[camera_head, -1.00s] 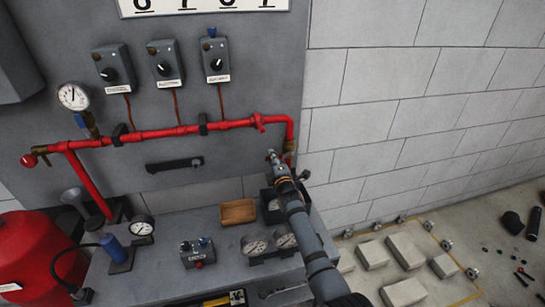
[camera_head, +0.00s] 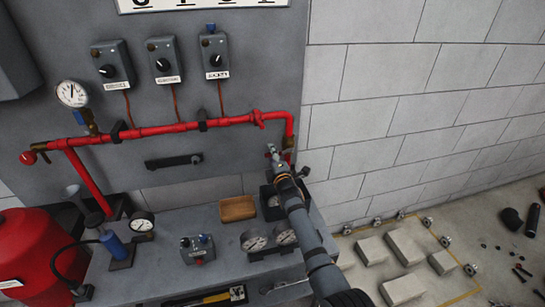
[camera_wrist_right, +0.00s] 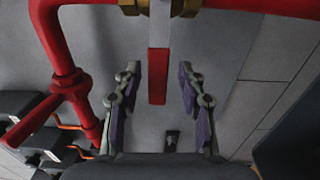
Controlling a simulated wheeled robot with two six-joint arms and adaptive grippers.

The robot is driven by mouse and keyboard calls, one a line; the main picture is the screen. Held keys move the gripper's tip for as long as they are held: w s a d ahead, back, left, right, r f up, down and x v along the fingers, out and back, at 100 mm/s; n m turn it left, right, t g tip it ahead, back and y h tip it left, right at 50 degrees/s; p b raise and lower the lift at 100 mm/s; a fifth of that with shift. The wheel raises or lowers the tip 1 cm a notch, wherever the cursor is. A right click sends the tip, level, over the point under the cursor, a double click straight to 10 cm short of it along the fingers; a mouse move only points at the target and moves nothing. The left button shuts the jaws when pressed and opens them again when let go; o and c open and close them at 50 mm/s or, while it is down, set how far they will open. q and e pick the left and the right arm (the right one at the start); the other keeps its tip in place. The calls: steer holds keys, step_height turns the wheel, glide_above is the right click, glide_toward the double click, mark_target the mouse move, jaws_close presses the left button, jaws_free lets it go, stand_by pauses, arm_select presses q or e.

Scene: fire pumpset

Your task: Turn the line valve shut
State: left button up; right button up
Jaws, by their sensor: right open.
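The line valve shows in the right wrist view as brass fittings (camera_wrist_right: 187,8) on the red pipe at the top edge. Its flat red lever (camera_wrist_right: 157,78) extends down from a pale stem. My left gripper is not in view.
The red pipe (camera_head: 160,130) runs along the grey panel, with a gauge (camera_head: 72,94) and several switch boxes (camera_head: 162,62). The bench below holds a wooden tray (camera_head: 238,208) and gauges (camera_head: 254,241). A red tank (camera_head: 35,255) stands left. Pale blocks (camera_head: 405,248) lie on the floor right.

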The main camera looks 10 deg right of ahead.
steer(key=shift+s, duration=0.1)
steer(key=s, duration=1.1)
steer(key=shift+s+d, duration=0.2)
steer(key=shift+s, duration=0.2)
